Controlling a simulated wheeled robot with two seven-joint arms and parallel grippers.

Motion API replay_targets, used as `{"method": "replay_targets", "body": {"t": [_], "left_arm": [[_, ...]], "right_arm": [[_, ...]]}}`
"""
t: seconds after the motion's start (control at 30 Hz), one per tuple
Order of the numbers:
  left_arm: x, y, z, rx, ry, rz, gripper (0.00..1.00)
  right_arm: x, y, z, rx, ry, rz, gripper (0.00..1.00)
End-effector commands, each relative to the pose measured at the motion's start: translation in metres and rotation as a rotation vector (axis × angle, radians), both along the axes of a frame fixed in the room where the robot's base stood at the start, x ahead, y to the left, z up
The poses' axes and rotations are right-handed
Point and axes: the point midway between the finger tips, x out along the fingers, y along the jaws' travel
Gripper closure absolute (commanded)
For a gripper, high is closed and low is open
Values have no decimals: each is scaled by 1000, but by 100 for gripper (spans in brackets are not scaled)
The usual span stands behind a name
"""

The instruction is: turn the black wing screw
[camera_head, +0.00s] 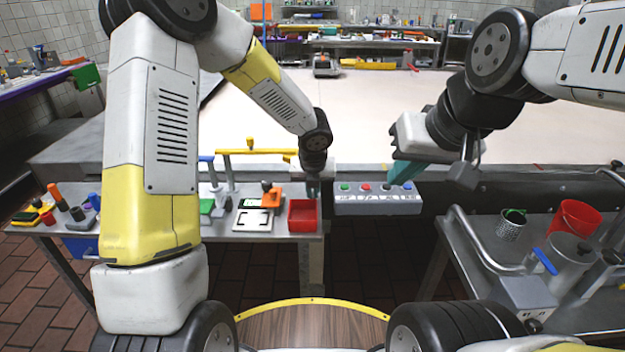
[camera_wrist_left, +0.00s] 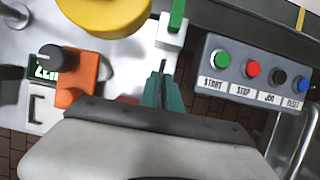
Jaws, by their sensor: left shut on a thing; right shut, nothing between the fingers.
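My left gripper (camera_head: 313,190) is above the back right of the left worktable, by the red tray (camera_head: 303,214). In the left wrist view its teal fingers (camera_wrist_left: 162,92) are closed on a thin dark upright piece (camera_wrist_left: 162,67), which looks like the black wing screw. Most of that piece is hidden between the fingers, so its turn angle cannot be told. My right gripper (camera_head: 404,172) is shut and empty, held in the air above the grey button box (camera_head: 378,208).
An orange part (camera_head: 272,199) with a black knob (camera_wrist_left: 50,54) stands left of my left gripper. A green-topped white block (camera_wrist_left: 173,30) is just beyond the fingers. A yellow beam (camera_head: 255,152) runs behind. A red bucket (camera_head: 575,217) stands on the right table.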

Motion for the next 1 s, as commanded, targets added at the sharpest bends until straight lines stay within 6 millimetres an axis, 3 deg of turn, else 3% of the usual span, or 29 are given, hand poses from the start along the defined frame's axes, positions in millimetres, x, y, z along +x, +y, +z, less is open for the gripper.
{"method": "replay_targets", "body": {"t": [0.37, 1.0], "left_arm": [[0, -4, 0, 1, -1, 194, 100], [4, -12, 0, 0, 0, 799, 100]], "right_arm": [[0, 0, 0, 0, 0, 0, 100], [0, 0, 0, 0, 0, 0, 100]]}}
